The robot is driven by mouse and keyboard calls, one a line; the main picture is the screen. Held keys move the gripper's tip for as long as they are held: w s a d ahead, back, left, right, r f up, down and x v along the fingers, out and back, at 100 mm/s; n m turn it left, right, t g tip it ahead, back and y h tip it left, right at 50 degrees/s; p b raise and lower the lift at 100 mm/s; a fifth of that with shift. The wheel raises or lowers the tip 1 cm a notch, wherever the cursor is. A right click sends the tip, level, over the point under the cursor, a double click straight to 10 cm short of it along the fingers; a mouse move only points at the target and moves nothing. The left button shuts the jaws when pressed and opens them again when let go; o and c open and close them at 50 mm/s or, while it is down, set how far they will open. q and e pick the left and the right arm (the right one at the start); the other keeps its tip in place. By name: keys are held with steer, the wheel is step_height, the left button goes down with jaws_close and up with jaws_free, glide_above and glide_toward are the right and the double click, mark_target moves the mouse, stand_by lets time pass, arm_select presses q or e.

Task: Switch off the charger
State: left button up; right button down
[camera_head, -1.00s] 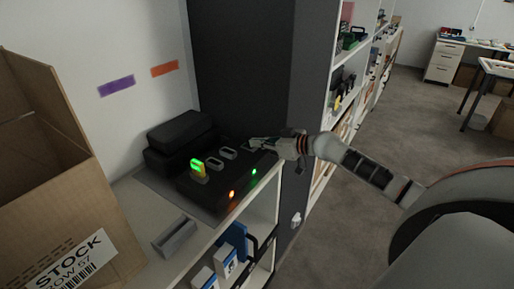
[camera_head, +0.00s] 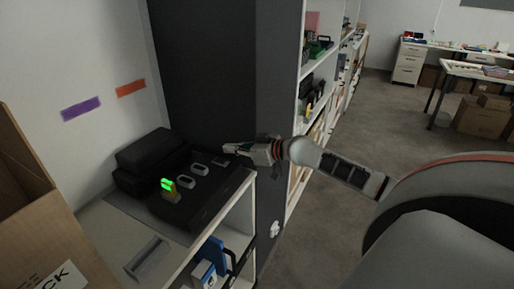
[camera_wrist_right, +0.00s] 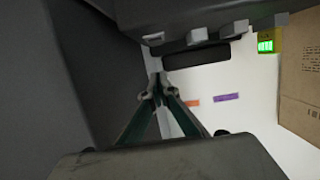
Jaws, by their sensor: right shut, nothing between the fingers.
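The charger (camera_head: 205,207) is a black box on the white shelf top. In the right wrist view the dark charger (camera_wrist_right: 120,18) fills the top, with the green-lit piece (camera_wrist_right: 265,45) at the right. My right gripper (camera_head: 228,148) is at the charger's far right end, fingers closed and empty. Its closed fingertips (camera_wrist_right: 157,88) also show in the right wrist view; contact with the charger cannot be told. My left gripper is not in view.
An open cardboard carton (camera_head: 25,215) stands at the left. A grey tray-like holder (camera_head: 148,258) lies in front of the charger. A dark tall panel (camera_head: 225,70) rises behind my right gripper. Black cases (camera_head: 150,150) sit behind the charger.

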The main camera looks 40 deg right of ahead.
arm_select(q)
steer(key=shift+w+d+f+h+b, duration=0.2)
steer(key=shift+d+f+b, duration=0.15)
steer(key=shift+b, duration=0.25)
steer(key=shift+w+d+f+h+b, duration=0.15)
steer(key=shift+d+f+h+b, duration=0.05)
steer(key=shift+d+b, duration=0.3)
arm_select(e)
steer(key=s+d, duration=0.3)
steer(key=s, duration=0.5)
steer(key=shift+s+d+r, duration=0.15)
steer(key=shift+s+r, duration=0.05)
steer(key=shift+r, duration=0.15)
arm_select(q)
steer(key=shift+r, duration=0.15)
arm_select(e)
steer(key=shift+f, duration=0.1)
